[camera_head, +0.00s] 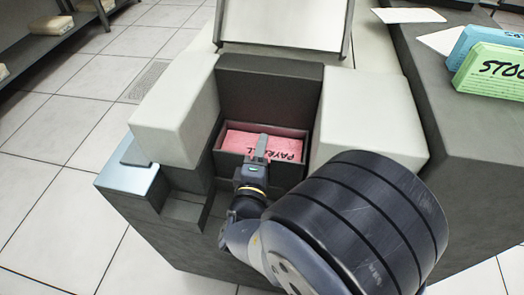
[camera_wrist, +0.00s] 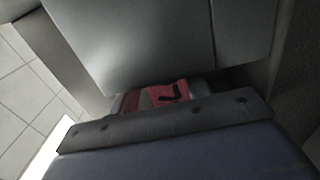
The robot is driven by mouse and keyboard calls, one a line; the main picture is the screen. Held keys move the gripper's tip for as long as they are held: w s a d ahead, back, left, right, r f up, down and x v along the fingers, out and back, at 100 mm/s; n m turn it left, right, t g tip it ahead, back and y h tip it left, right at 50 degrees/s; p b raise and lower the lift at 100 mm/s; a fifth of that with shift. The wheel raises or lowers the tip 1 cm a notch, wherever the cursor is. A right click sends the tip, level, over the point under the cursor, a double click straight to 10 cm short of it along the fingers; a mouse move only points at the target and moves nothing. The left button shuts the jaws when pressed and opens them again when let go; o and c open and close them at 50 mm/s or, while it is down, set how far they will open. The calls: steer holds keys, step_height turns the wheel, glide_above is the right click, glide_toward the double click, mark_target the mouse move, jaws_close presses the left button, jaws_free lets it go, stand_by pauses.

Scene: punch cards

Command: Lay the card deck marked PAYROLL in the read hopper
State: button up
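The pink card deck marked PAYROLL (camera_head: 238,141) lies in the dark, box-shaped read hopper (camera_head: 305,161), between two pale machine blocks. Its lettering faces up and is partly covered by my gripper. My gripper (camera_head: 262,147) reaches in from the front, with a grey finger over the middle of the deck. Whether the other finger is under the deck, and whether they clamp it, is hidden. In the wrist view, part of the pink deck (camera_wrist: 172,95) with dark lettering shows beyond the gripper body. The fingertips are not visible there.
Pale blocks stand left (camera_head: 175,110) and right (camera_head: 368,115) of the hopper, with a raised pale panel (camera_head: 283,25) behind. Tiled floor lies left.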

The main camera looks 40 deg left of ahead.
steer(key=shift+o, duration=0.8)
steer(key=shift+s, duration=0.1)
steer(key=v, duration=1)
steer(key=shift+s+d, duration=0.25)
steer(key=shift+c, duration=0.5)
